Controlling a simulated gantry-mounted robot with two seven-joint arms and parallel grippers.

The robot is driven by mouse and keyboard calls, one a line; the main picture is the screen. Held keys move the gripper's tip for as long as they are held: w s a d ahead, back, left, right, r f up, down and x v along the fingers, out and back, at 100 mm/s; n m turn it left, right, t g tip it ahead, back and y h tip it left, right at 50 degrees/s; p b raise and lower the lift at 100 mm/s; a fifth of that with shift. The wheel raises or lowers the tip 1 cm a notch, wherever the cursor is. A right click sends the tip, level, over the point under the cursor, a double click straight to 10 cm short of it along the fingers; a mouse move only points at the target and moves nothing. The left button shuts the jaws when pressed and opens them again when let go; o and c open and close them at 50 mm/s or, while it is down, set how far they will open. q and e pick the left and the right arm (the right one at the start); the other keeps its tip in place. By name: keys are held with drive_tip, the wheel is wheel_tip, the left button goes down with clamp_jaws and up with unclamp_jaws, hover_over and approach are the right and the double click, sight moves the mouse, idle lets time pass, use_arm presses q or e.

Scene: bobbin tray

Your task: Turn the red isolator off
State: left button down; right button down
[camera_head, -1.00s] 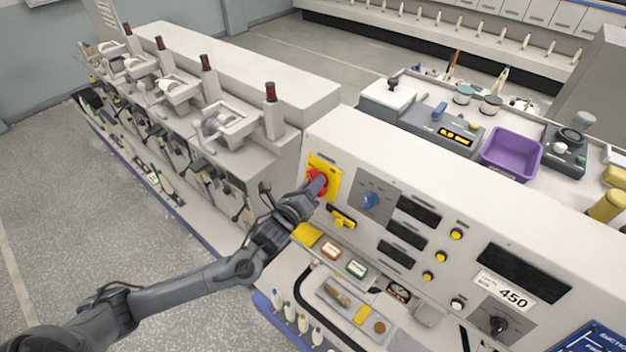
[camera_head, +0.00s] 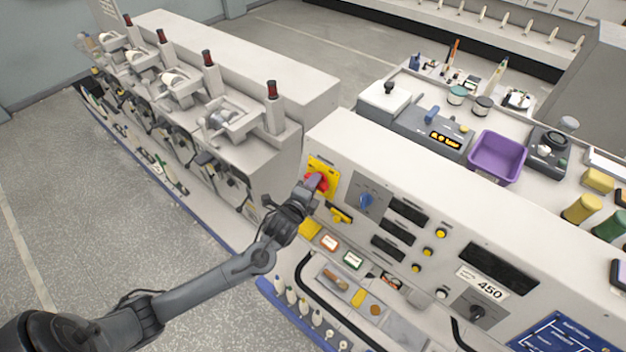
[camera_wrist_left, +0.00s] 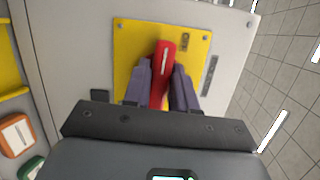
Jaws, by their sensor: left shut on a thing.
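The red isolator (camera_head: 319,180) is a red rotary handle on a yellow plate (camera_head: 328,164) at the left end of the machine's front panel. My left gripper (camera_head: 314,184) is at the handle and hides part of it. In the left wrist view the red handle (camera_wrist_left: 163,62) stands between the two purple-grey fingers of my left gripper (camera_wrist_left: 160,82), which are shut on it. A white line runs along the handle, which points nearly straight up the wrist picture, with a slight lean. My right gripper is not in view.
A blue knob (camera_head: 366,200) and a yellow handle (camera_head: 341,215) sit close beside the isolator on the panel. Orange (camera_head: 329,243) and green (camera_head: 353,260) buttons lie below. A purple tray (camera_head: 497,157) stands on top. Bobbin units (camera_head: 215,120) fill the left.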

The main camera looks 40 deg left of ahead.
use_arm(q)
drive_tip(key=shift+n, duration=0.4)
drive_tip(key=c, duration=1)
unclamp_jaws()
drive_tip(key=shift+s, duration=0.1)
drive_tip(key=b+v, duration=0.2)
drive_tip(key=v, duration=0.8)
drive_tip(key=shift+s+r, duration=0.2)
drive_tip(key=shift+s, duration=0.1)
